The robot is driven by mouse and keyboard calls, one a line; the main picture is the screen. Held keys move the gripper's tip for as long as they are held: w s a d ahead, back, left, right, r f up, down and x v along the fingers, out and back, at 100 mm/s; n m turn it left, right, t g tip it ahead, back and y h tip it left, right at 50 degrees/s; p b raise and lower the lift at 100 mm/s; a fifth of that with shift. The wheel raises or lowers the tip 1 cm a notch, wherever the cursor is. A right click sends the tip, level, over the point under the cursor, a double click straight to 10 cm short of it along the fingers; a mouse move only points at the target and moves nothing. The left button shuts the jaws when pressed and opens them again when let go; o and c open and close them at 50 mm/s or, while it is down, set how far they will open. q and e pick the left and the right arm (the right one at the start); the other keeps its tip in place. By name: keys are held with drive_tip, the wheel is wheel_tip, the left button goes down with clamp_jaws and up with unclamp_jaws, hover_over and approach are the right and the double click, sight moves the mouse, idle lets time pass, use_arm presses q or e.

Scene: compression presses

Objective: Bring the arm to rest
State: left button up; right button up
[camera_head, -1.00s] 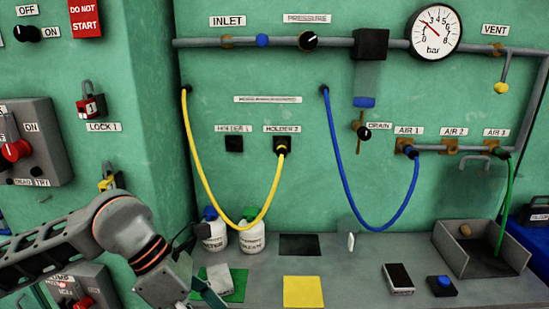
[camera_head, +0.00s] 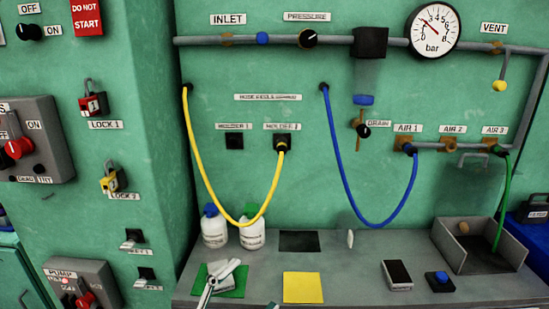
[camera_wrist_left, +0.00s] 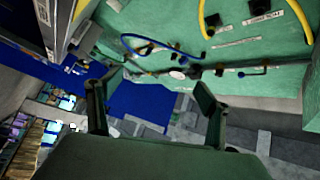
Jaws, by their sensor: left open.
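My left gripper (camera_head: 238,298) barely shows at the bottom edge of the head view, where parts of its fingers reach in near the green mat (camera_head: 238,284). Most of the arm is out of the picture. In the left wrist view the gripper (camera_wrist_left: 158,84) is open, with its two dark fingers wide apart and nothing between them. A pale grey object (camera_head: 224,270) lies on the green mat; its outline is hard to separate from the finger. My right gripper is not in view.
Two white bottles (camera_head: 215,230) stand at the bench's back left. A yellow mat (camera_head: 303,288), a black device (camera_head: 397,275), a blue button (camera_head: 440,281) and a grey tray (camera_head: 455,262) are farther right. Yellow, blue and green hoses hang from the panel.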

use_arm(q)
drive_tip(key=a+f+n+t+y, duration=0.1)
drive_tip(key=a+f+n+y, duration=0.25)
drive_tip(key=f, duration=0.25)
drive_tip(key=a+f+n+y, duration=0.3)
drive_tip(key=f+n, duration=0.1)
drive_tip(key=f, duration=0.1)
drive_tip(key=s+a+f+n+g+y, duration=0.3)
drive_tip(key=s+f, duration=0.4)
drive_tip(key=f, duration=0.4)
drive_tip(key=s+a+f+n+g+y, duration=0.2)
drive_tip(key=s+a+f+n, duration=0.3)
drive_tip(key=s+f, duration=0.3)
wheel_tip(320, 180, down, 4)
drive_tip(key=shift+a+r+g+y, duration=0.2)
drive_tip(key=shift+a+g+y, duration=0.2)
drive_tip(key=shift+y, duration=0.25)
